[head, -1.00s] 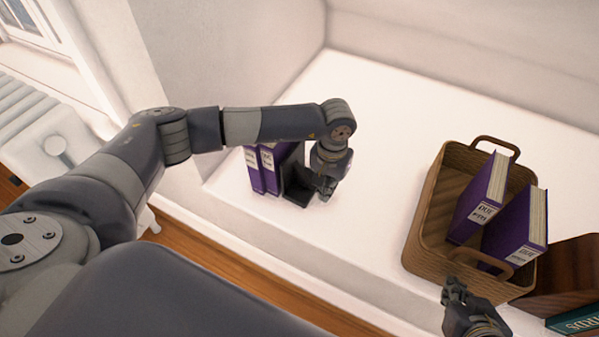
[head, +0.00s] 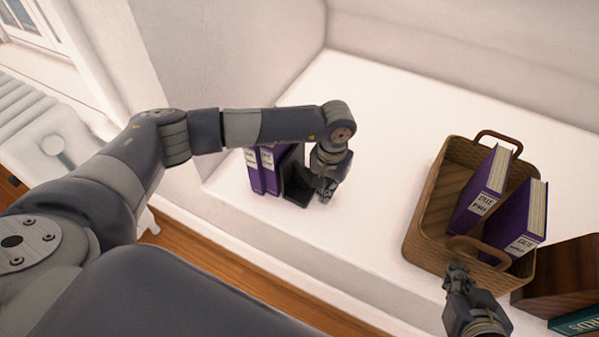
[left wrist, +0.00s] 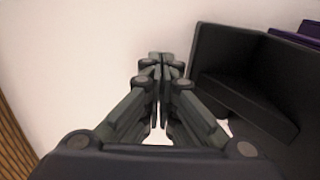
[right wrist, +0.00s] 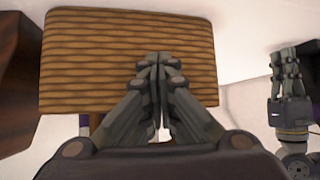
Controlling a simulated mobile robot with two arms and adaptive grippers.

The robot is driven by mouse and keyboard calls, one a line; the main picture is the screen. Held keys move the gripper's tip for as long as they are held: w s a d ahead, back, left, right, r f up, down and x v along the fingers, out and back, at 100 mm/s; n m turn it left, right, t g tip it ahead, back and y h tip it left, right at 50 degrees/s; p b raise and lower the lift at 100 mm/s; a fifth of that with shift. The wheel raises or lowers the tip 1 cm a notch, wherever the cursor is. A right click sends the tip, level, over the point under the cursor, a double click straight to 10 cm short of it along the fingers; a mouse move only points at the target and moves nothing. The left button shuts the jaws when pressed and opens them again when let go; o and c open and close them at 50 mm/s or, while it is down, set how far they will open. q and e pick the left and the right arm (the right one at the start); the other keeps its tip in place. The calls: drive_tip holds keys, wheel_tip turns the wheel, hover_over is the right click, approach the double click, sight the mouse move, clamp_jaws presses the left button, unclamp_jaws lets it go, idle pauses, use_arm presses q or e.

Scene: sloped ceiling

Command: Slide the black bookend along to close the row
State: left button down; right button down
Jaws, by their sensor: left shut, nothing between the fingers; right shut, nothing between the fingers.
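The black bookend (head: 297,183) stands on the white ledge, right beside a short row of purple books (head: 262,170) at the ledge's left end. My left gripper (head: 325,193) is shut and empty, low at the right side of the bookend; my forearm hides part of the books and bookend. In the left wrist view the shut fingers (left wrist: 160,75) are beside the black bookend (left wrist: 240,85), with a purple edge behind it. My right gripper (head: 457,272) is shut and empty at the near side of the wicker basket; it also shows in the right wrist view (right wrist: 158,75).
The wicker basket (head: 420,232) holds two purple books (head: 483,190) leaning inside. A dark wooden piece (head: 565,272) and a teal book (head: 580,321) are at the right edge. The ledge between bookend and basket is clear. A white radiator (head: 40,130) stands at left.

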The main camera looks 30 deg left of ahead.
use_arm(q)
drive_tip(key=shift+f, duration=0.2)
use_arm(e)
drive_tip(key=shift+w+a+r+t, duration=0.2)
drive_tip(key=shift+w+r+t, duration=0.15)
drive_tip(key=shift+w+r, duration=0.15)
drive_tip(key=shift+w+a+r+t, duration=0.15)
drive_tip(key=shift+w+r+t, duration=0.25)
drive_tip(key=shift+r, duration=0.15)
